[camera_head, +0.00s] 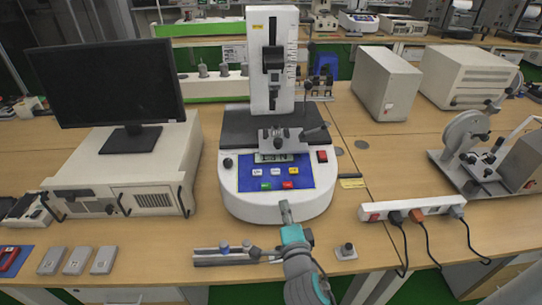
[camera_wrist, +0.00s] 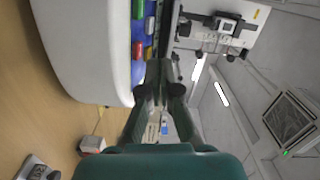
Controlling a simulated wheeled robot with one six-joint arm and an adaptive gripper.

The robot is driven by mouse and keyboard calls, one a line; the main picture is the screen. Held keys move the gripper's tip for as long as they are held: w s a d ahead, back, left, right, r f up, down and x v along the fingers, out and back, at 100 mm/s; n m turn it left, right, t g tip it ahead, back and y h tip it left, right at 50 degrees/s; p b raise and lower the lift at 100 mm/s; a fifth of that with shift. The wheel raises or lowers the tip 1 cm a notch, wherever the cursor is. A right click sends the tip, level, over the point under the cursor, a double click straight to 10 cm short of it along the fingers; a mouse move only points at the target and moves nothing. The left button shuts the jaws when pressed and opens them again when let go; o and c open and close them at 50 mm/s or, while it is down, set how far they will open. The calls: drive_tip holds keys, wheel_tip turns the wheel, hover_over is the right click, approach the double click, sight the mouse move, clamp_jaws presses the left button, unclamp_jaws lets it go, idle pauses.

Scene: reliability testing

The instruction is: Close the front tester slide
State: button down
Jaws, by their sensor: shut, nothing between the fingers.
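The tester (camera_head: 275,200) stands at the middle of the bench. It has a white rounded base, a blue button panel and a white upright column (camera_head: 257,32). A dark carriage (camera_head: 273,60) sits on the column, and a grey clamp fixture (camera_head: 290,137) sits low in front of it. I cannot tell which part is the slide. My gripper (camera_head: 284,208) is shut and empty at the front of the base; contact is unclear. In the wrist view, my gripper (camera_wrist: 163,75) points past the white base (camera_wrist: 88,45) and its coloured buttons (camera_wrist: 139,28).
A monitor (camera_head: 105,84) on a white case (camera_head: 150,172) stands left. A grey rail fixture (camera_head: 232,257) lies left of my arm.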

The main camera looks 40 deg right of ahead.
drive_tip(key=w+d+r+m+h, duration=0.1)
drive_tip(key=w+d+r+m, duration=0.1)
drive_tip(key=w+r+m, duration=0.1)
approach(278, 152)
drive_tip(key=x, duration=0.7)
drive_tip(key=shift+w, duration=0.1)
drive_tip(key=shift+x, duration=2.4)
